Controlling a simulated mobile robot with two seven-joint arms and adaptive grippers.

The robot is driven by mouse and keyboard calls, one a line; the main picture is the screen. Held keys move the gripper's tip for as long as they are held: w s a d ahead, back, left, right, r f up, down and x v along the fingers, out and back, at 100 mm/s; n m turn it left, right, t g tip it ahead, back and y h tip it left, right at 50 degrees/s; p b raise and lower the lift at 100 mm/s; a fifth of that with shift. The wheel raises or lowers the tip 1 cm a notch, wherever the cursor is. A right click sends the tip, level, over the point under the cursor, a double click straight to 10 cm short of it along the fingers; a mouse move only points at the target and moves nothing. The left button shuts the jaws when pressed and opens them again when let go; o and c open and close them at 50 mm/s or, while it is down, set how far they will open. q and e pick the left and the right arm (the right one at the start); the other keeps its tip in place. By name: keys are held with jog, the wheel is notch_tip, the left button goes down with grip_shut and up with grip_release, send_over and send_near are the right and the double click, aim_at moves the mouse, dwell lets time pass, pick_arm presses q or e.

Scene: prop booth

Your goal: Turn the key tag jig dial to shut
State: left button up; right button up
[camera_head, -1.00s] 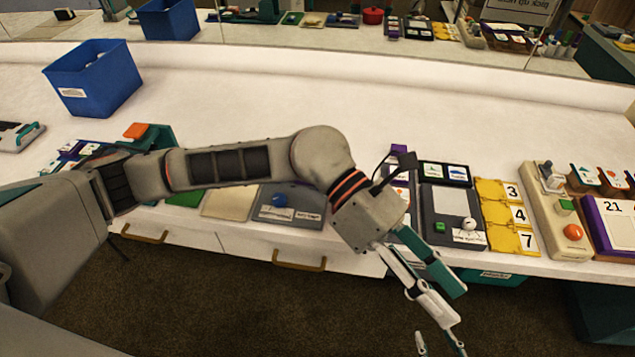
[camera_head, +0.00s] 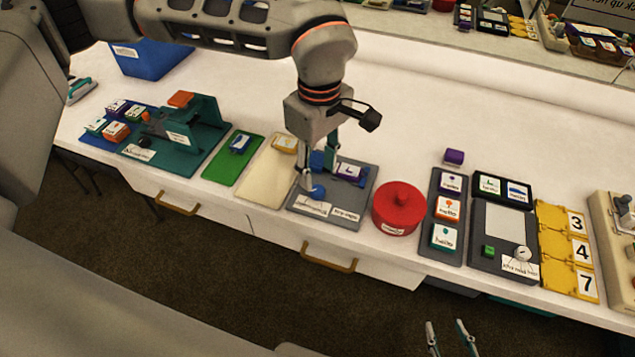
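A grey board (camera_head: 362,196) with two white labels at its front edge lies near the table's front; it looks like the key tag jig, but its labels are too small to read. A round blue dial (camera_head: 318,191) sits on its front left, and a purple-edged tag (camera_head: 349,172) lies on its back right. My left gripper (camera_head: 317,180) points down over the board, fingers apart, partly hiding the board's left and back. One fingertip is close to the dial; contact cannot be told. My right gripper (camera_head: 450,336) is open and empty at the bottom edge, above the floor.
A red round pot (camera_head: 399,209) stands just right of the board. A cream panel (camera_head: 264,178), green board (camera_head: 233,160) and teal fixture (camera_head: 186,143) lie to the left. A grey tag rack (camera_head: 447,223) is further right. The table behind is mostly clear.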

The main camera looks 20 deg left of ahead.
aim_at(318, 190)
pick_arm(q)
jog(key=shift+f, duration=2.8)
grip_shut()
